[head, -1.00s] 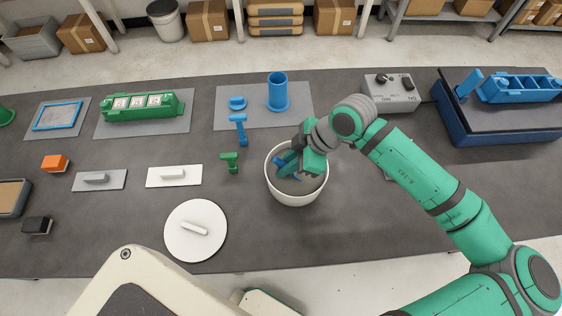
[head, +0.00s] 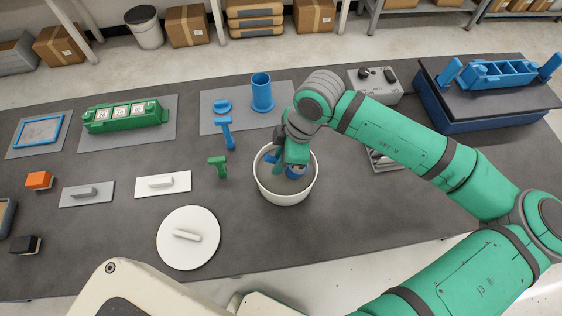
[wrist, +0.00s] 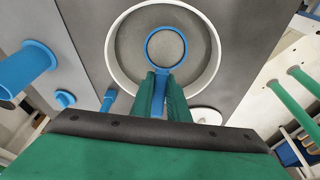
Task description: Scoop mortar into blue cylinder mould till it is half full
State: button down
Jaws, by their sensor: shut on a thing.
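The blue cylinder mould (head: 262,95) stands upright on a grey mat behind the bucket; how much is inside is not visible. It also shows at the left of the wrist view (wrist: 32,68). The white bucket (head: 285,196) holds grey mortar (wrist: 134,48). My gripper (head: 292,152) is over the bucket, its green fingers (wrist: 160,88) shut on the handle of a blue scoop (wrist: 150,49). The scoop's round bowl is within the bucket's outline, and grey mortar shows inside its rim. I cannot tell whether the bowl touches the mortar below.
A blue tamper (head: 227,133) and green tool (head: 219,166) lie left of the bucket. A round white lid (head: 188,250) is at the front. A green mould (head: 124,117) stands at the back left, a grey control box (head: 374,86) and dark blue machine (head: 480,120) at the right.

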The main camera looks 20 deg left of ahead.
aim_at(274, 158)
jog(key=shift+s+a+r+t+h, duration=0.1)
jog(key=shift+a+r+t+h, duration=0.2)
jog(key=shift+r, duration=0.35)
jog(key=shift+s+a+r+t+h, duration=0.1)
jog(key=shift+r+h, duration=0.25)
jog(key=shift+r, duration=0.3)
jog(key=shift+s+a+r+t+h, duration=0.15)
jog(key=shift+r+h, duration=0.2)
jog(key=shift+r, duration=0.3)
jog(key=shift+w, duration=0.1)
